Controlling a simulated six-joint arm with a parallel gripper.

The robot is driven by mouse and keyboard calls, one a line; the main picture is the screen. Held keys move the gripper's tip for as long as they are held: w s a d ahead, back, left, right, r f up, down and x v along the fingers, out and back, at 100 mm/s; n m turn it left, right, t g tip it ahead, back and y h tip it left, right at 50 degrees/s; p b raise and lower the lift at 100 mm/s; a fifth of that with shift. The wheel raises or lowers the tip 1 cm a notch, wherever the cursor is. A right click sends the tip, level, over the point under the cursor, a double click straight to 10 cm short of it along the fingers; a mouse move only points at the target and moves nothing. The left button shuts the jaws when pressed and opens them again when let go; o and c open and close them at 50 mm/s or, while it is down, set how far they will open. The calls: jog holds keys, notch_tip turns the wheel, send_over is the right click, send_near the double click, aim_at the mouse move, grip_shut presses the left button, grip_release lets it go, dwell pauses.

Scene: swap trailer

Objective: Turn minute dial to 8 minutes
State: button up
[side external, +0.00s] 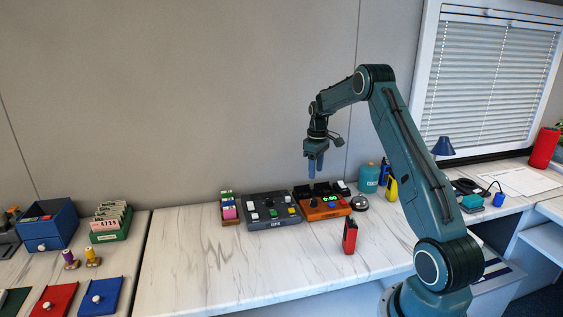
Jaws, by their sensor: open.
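An orange box (322,210) stands on the marble-topped counter, right of the middle. Its top has a lit green display (330,198) and small controls; a dark blue knob-like part (312,203) sits on its left side. I cannot tell which control is the minute dial or read its setting. A dark grey panel box (271,211) with several coloured knobs or buttons stands just left of it. My gripper (315,168) points down above the orange box, clear of it, with blue fingertips. It is open, with nothing visible between the fingers.
A silver bell-like object (360,203) is right of the orange box. A red upright object (350,236) stands in front. A small holder with coloured blocks (230,207) is left of the grey panel. The front left counter (200,260) is clear.

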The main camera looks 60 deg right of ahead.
aim_at(314, 199)
notch_tip(314, 199, down, 12)
jog(key=shift+r, duration=0.1)
dwell(0.5)
jog(key=c, duration=1)
